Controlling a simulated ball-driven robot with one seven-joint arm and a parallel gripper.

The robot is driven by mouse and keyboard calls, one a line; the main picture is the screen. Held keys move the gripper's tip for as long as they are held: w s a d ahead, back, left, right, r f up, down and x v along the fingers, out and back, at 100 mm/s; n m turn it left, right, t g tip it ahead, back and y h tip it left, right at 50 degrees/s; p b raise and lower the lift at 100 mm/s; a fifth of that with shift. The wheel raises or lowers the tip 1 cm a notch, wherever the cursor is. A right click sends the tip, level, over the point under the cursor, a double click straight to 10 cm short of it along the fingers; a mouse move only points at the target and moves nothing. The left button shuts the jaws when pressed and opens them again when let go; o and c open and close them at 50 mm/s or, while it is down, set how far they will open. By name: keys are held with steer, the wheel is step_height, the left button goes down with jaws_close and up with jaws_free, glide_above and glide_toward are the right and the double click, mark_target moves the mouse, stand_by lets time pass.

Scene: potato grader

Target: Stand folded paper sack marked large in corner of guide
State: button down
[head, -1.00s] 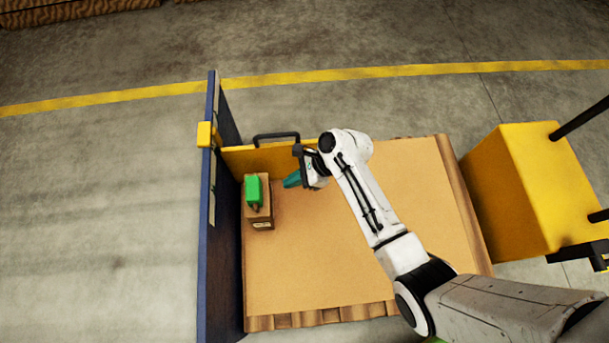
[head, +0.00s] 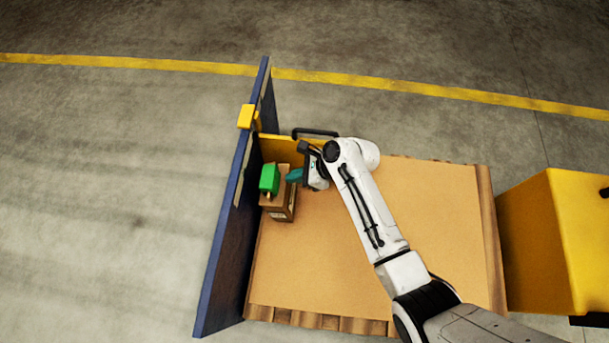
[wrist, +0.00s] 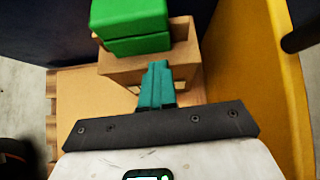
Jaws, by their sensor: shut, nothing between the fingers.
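A brown, box-shaped paper sack (head: 279,209) with a pale label low on its front stands on the tan deck. It is close to the corner between the blue panel (head: 228,230) and the low yellow panel (head: 285,147) of the guide. A green block (head: 269,178) is at its top. The wrist view shows the brown sack (wrist: 120,66) and green block (wrist: 130,25) ahead of the fingers. My gripper (head: 289,175) has its teal fingers together and empty, at the sack's right side. In the wrist view the fingertips (wrist: 158,65) overlap the sack; I cannot tell whether they touch it.
The tan deck (head: 370,270) is bare to the right of and in front of the sack. A dark handle (head: 315,132) rises behind the yellow panel. A large yellow body (head: 545,240) stands at the right. Open concrete floor (head: 100,200) lies left of the blue panel.

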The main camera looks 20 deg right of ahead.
steer(key=shift+s+a+f, duration=0.35)
steer(key=shift+a+f, duration=0.1)
steer(key=shift+f, duration=0.25)
steer(key=shift+r, duration=0.1)
steer(key=w+p+v, duration=0.1)
steer(key=p+v, duration=0.4)
steer(key=v, duration=0.6)
steer(key=shift+r+p, duration=0.3)
steer(key=shift+r, duration=0.2)
steer(key=c, duration=1.8)
jaws_free()
steer(key=shift+a, duration=0.1)
steer(key=shift+c, duration=0.2)
